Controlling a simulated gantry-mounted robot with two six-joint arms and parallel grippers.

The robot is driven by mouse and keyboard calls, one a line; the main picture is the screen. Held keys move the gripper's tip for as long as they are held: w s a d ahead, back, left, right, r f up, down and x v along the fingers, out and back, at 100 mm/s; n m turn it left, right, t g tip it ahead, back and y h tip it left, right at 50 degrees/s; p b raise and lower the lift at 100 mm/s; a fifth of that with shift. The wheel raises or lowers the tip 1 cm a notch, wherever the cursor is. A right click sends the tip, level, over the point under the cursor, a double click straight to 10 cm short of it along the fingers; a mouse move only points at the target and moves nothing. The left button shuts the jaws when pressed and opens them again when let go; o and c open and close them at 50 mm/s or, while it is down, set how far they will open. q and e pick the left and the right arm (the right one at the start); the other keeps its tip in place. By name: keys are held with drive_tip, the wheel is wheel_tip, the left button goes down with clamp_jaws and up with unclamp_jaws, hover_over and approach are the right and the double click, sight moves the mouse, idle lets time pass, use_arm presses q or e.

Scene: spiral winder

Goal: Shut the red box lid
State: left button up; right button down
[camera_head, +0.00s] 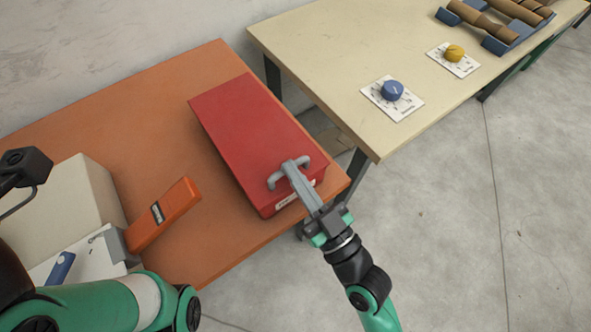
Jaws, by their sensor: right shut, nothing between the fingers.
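The red box (240,125) stands on the orange table. Its red lid lies flat over it and looks shut, with no gap that I can see. A grey crossbar-shaped handle (273,182) sits at the lid's near edge, above a pale label on the front. My right gripper (293,172) is shut and empty. Its fingers reach in from the lower right, and their tips are at the handle on the near edge of the lid. I cannot tell whether they touch it. My left arm shows at the lower left, but its gripper is not in view.
A white panel with a blue switch (62,267) is at the lower left. A pale bench (345,55) at the right bears a blue knob (392,90) and a yellow knob (454,53).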

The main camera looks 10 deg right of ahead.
drive_tip(key=f+b+v, duration=0.1)
drive_tip(key=b+v, duration=0.1)
drive_tip(key=v, duration=0.6)
drive_tip(key=shift+w+f, duration=0.25)
drive_tip(key=shift+f, duration=0.1)
drive_tip(key=shift+a, duration=0.1)
